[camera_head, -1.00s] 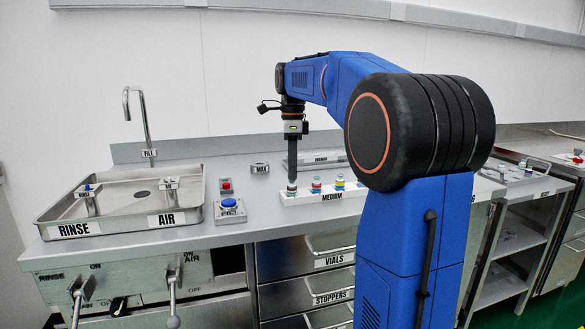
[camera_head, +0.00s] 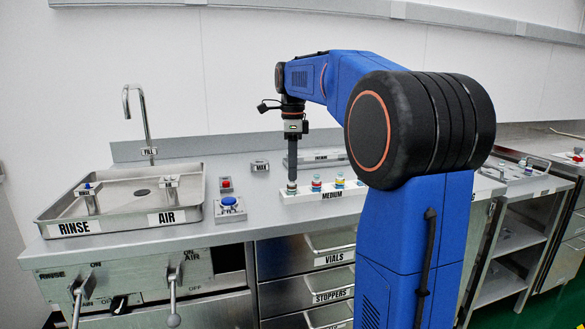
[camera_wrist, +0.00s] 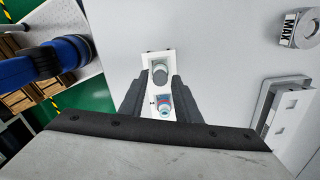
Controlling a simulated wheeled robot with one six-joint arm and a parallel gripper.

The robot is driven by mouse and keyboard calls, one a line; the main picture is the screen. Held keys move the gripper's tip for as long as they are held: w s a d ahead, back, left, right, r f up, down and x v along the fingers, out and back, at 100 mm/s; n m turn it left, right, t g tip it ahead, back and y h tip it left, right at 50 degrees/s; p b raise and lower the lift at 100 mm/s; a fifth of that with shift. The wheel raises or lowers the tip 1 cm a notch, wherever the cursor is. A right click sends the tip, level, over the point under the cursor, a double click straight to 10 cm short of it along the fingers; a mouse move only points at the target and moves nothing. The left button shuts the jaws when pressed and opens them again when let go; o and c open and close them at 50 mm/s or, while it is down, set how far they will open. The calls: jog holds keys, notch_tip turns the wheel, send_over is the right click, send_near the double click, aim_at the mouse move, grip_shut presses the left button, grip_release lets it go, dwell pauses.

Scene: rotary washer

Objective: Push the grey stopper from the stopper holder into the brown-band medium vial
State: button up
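In the head view my gripper (camera_head: 292,180) points straight down over the left end of the white medium rack (camera_head: 322,195). Its tips are at the top of the leftmost vial (camera_head: 291,188), whose band colour is too small to tell surely. In the wrist view the two dark fingers (camera_wrist: 159,80) stand apart, with a grey round piece (camera_wrist: 160,72), seemingly the grey stopper, between their tips over the rack. I cannot tell whether the fingers touch it. A blue-and-red-ringed vial (camera_wrist: 164,103) shows nearer the camera. I cannot make out the stopper holder.
More banded vials (camera_head: 316,184) stand to the right in the rack. A steel sink tray (camera_head: 105,232) with a tall tap and a blue button (camera_head: 229,202) are to the left. A long metal fixture (camera_head: 315,158) lies behind the rack. Drawers are below.

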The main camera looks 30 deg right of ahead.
jog(key=shift+o, duration=0.4)
notch_tip(320, 180, up, 17)
jog(key=shift+r, duration=0.2)
dwell(0.3)
jog(key=s+a+f+n+t, duration=0.2)
jog(key=s+a+f+n, duration=0.95)
jog(key=s+f, duration=0.25)
jog(key=s+a+f+n+t, duration=0.1)
jog(key=s+f+n, duration=0.5)
jog(key=f, duration=0.6)
jog(key=s+a+f+n+t, duration=0.1)
jog(key=s+a+f+n, duration=0.2)
jog(key=s+f+n, duration=0.3)
jog(key=s+f, duration=0.4)
jog(key=f, duration=0.2)
jog(key=shift+a+n+t, duration=0.25)
jog(key=shift+n+t, duration=0.1)
jog(key=shift+t, duration=0.05)
